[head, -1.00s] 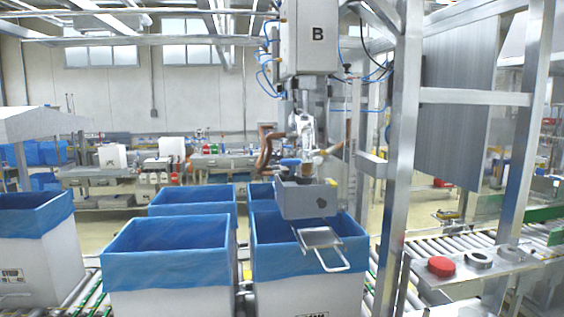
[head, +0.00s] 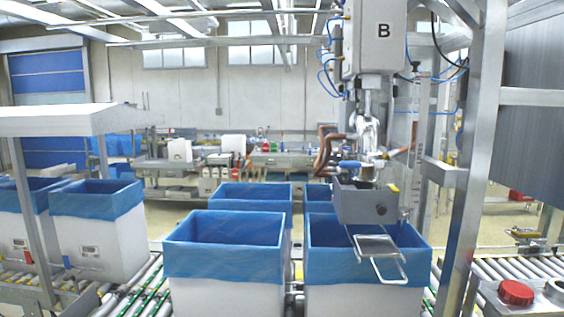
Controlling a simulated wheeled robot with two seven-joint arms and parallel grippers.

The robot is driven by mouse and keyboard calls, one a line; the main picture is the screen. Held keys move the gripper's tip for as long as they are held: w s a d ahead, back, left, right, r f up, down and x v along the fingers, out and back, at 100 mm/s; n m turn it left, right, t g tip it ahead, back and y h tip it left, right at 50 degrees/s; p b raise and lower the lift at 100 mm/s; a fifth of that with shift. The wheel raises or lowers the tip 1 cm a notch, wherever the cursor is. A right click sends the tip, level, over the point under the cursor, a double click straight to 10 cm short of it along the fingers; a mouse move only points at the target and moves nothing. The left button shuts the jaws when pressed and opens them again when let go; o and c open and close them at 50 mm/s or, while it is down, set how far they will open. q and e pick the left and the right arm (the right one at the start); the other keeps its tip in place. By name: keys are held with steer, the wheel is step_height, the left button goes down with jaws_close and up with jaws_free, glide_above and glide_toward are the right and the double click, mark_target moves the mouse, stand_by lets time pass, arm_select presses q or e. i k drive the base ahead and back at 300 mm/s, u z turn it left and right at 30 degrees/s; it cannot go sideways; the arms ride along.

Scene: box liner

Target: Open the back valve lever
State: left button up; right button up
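A filling machine (head: 375,45) marked "B" hangs at the upper right in the head view. Below it are metal pipework (head: 368,135), brown hoses (head: 325,152) and a small blue handle-like part (head: 350,169). An orange-brown bar (head: 403,150) sticks out to the right of the pipework. I cannot tell which of these is the back valve lever or whether it is open; the parts are small. A grey box (head: 365,205) with a metal frame handle (head: 378,250) sits under the pipework. Neither of my grippers is in view.
Blue-lined white boxes (head: 225,245) stand on roller conveyors, one (head: 330,265) under the machine and others (head: 97,228) at left. A metal post (head: 478,150) stands right of the machine. A red button (head: 515,292) sits on a panel at lower right.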

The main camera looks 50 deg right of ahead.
mark_target(379, 164)
steer(key=u, duration=0.1)
steer(key=i, duration=0.85)
steer(key=z, duration=1.75)
